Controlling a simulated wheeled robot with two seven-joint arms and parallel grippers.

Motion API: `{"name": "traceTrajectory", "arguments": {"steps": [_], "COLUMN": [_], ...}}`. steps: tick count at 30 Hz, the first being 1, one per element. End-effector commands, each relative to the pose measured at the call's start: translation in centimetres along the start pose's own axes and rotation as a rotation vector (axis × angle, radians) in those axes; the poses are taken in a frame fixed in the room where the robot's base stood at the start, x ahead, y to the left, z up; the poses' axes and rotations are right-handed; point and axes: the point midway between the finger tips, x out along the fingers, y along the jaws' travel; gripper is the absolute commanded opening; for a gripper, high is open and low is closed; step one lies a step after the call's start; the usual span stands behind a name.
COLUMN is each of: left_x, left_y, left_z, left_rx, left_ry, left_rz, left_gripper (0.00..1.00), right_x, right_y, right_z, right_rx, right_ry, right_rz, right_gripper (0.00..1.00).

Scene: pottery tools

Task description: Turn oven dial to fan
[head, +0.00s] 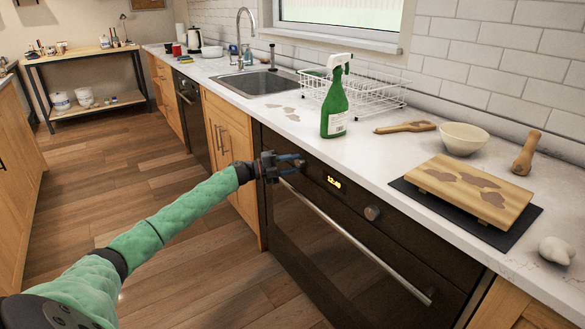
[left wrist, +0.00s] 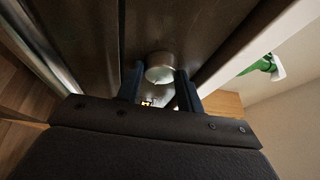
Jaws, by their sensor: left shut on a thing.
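The dark built-in oven (head: 310,232) is set under the counter, with a lit clock display (head: 333,182) on its control panel. My left gripper (head: 290,165) is at the left end of that panel. In the left wrist view its two fingers are on either side of a round metallic dial (left wrist: 160,68), shut on it. In the head view the gripper hides this dial. Another dial (head: 372,213) sits free to the right of the display. Dial markings cannot be read. My right gripper is not in view.
The oven door handle (head: 345,233) runs below the panel. On the counter above stand a green spray bottle (head: 335,105), a white dish rack (head: 375,92), a bowl (head: 463,138) and a wooden board (head: 470,185). The floor before the oven is clear.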

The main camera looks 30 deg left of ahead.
Motion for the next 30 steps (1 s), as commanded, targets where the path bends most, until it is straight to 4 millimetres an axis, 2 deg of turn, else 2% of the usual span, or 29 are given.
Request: {"name": "traceTrajectory", "arguments": {"steps": [12, 30], "left_x": [0.01, 0.04], "left_y": [-0.09, -0.08], "left_z": [0.00, -0.05], "left_rx": [0.247, 0.317], "left_ry": [0.020, 0.026], "left_rz": [0.108, 0.139], "left_gripper": [0.14, 0.14], "right_x": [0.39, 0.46], "right_y": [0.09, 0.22], "right_z": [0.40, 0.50], "right_rx": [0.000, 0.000], "right_ry": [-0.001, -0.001], "right_rz": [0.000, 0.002], "right_gripper": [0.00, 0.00]}}
